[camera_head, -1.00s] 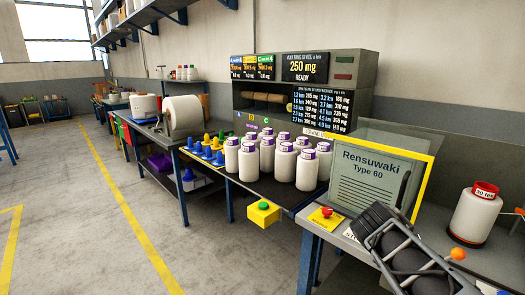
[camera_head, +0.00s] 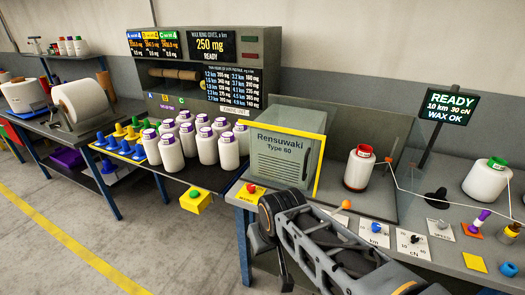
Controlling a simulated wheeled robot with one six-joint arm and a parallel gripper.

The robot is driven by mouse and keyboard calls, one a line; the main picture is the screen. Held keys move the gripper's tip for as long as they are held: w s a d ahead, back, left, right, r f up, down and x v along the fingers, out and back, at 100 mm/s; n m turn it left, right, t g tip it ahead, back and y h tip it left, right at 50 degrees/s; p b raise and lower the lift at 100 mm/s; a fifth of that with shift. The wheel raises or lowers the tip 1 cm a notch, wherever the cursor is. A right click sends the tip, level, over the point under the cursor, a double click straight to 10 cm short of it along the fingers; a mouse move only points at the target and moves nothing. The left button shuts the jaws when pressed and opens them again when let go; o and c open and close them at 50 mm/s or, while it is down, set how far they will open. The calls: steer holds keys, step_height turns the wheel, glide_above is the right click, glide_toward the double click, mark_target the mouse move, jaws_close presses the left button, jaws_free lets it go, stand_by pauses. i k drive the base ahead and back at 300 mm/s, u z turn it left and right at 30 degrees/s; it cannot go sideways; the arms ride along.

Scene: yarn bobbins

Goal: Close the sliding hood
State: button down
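A white bobbin with a red cap (camera_head: 358,168) stands to the right of the hood, uncovered. My arm comes in from the bottom right. Its dark end with my gripper (camera_head: 270,225) is in front of and below the hood, by the bench's front edge. I see no object held. The fingers are not clear enough to show whether they are open or shut.
Several white bobbins (camera_head: 205,145) crowd the table to the left. Right of the hood are an orange knob (camera_head: 346,205), dials, a sign reading READY (camera_head: 450,105), and a green-capped bobbin (camera_head: 486,180) with thread. Open floor lies at lower left.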

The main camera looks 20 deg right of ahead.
mark_target(317, 137)
steer(key=z, duration=0.2)
steer(key=k, duration=0.35)
steer(key=u, duration=0.8)
steer(key=i, duration=1.3)
steer(key=z, duration=0.7)
